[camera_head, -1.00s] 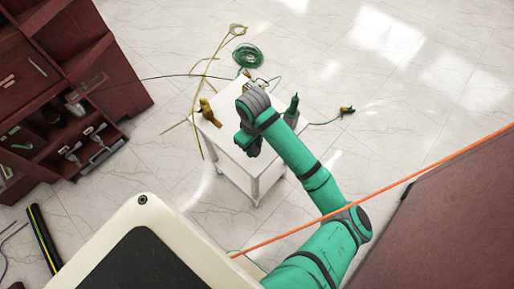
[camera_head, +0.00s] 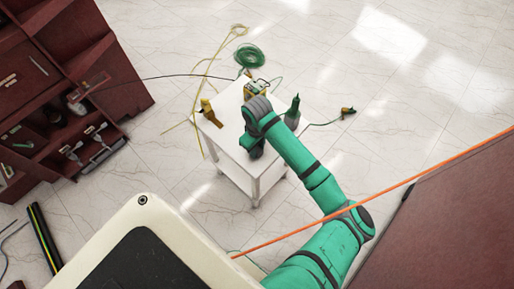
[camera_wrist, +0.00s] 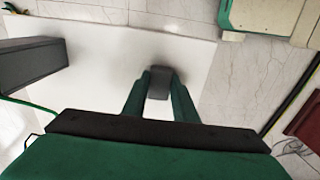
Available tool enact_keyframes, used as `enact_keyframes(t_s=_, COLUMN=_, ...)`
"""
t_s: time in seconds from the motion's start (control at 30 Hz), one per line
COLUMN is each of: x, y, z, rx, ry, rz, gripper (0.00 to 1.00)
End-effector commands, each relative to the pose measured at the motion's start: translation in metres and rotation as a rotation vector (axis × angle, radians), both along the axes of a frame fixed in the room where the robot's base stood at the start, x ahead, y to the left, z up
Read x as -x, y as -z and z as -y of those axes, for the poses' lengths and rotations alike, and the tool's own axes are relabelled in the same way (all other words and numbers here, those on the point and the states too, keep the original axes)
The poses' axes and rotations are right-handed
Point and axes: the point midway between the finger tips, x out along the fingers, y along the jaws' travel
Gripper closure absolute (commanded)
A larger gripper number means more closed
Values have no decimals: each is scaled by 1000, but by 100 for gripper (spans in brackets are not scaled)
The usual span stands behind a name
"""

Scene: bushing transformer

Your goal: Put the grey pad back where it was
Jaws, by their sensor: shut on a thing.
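The grey pad (camera_wrist: 159,84) is between the two fingers of my gripper (camera_wrist: 159,88) in the wrist view. My gripper is shut on it, just over or on the white table top (camera_wrist: 105,65); I cannot tell whether the pad touches the surface. In the head view my gripper (camera_head: 254,150) is at the front part of the white table (camera_head: 232,160), and my arm hides the pad there.
A yellow tool (camera_head: 210,113), a yellow box-like device (camera_head: 256,89) and a dark green bottle-like thing (camera_head: 292,112) stand on the table. A dark grey block (camera_wrist: 32,64) is at left in the wrist view. An orange line (camera_head: 375,196) crosses in front.

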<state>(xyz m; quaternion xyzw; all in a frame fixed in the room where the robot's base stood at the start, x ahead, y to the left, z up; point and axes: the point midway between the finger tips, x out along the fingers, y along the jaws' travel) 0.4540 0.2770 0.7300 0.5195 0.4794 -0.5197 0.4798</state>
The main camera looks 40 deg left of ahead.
Motion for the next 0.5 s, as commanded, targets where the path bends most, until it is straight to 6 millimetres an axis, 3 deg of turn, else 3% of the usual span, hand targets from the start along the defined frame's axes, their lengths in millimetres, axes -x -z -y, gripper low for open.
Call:
enact_keyframes(t_s=0.07, x=0, y=2, z=0, rx=0, ry=1, rz=-1, gripper=100)
enact_keyframes(t_s=0.1, x=0, y=2, z=0, rx=0, ry=1, rz=-1, gripper=65)
enact_keyframes(t_s=0.13, x=0, y=2, z=0, rx=0, ry=1, rz=0, gripper=58)
enact_keyframes(t_s=0.5, x=2, y=-1, z=-3, rx=0, ry=-8, rz=1, gripper=56)
